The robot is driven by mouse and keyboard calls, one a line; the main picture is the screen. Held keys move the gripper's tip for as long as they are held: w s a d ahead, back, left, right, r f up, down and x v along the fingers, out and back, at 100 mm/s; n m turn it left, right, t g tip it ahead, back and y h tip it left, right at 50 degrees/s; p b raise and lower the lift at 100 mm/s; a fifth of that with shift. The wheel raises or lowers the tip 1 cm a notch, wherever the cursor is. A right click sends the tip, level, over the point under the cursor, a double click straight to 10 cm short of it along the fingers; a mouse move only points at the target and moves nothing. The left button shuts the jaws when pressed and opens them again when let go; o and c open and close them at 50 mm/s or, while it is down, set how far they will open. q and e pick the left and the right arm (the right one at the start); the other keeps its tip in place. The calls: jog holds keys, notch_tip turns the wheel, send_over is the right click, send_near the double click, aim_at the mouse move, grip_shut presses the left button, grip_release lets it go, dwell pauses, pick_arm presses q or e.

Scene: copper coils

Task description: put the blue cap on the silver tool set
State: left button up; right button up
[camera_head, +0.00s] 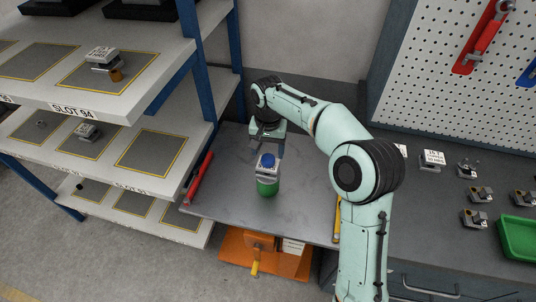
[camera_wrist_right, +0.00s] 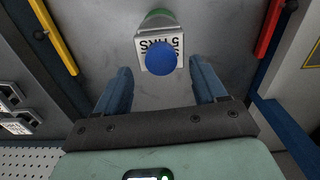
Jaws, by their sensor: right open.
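A round blue cap (camera_head: 268,160) shows at the top of a silver block with a white label, the silver tool set (camera_head: 266,174). The tool set rests on a green cylinder (camera_head: 267,188) on the grey table. In the right wrist view the blue cap (camera_wrist_right: 162,58) covers part of the label on the silver tool set (camera_wrist_right: 146,50). My right gripper (camera_head: 267,151) is open just above and behind the cap. In the wrist view its fingers (camera_wrist_right: 162,80) are spread, with the cap centred ahead between them and untouched. My left gripper is out of view.
A shelf rack (camera_head: 168,140) with silver tool sets stands left. A red bar (camera_head: 199,178) and a yellow bar (camera_head: 337,219) lie along the table's sides. A right-hand bench holds several small metal parts and a green tray (camera_head: 518,238). Bare table surrounds the green cylinder.

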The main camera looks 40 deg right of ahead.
aim_at(268, 159)
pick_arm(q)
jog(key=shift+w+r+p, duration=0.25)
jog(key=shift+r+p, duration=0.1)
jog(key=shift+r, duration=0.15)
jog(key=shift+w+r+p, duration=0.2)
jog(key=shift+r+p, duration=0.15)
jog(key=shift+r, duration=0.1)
pick_arm(e)
notch_tip(268, 159, up, 8)
jog(key=shift+r, duration=0.15)
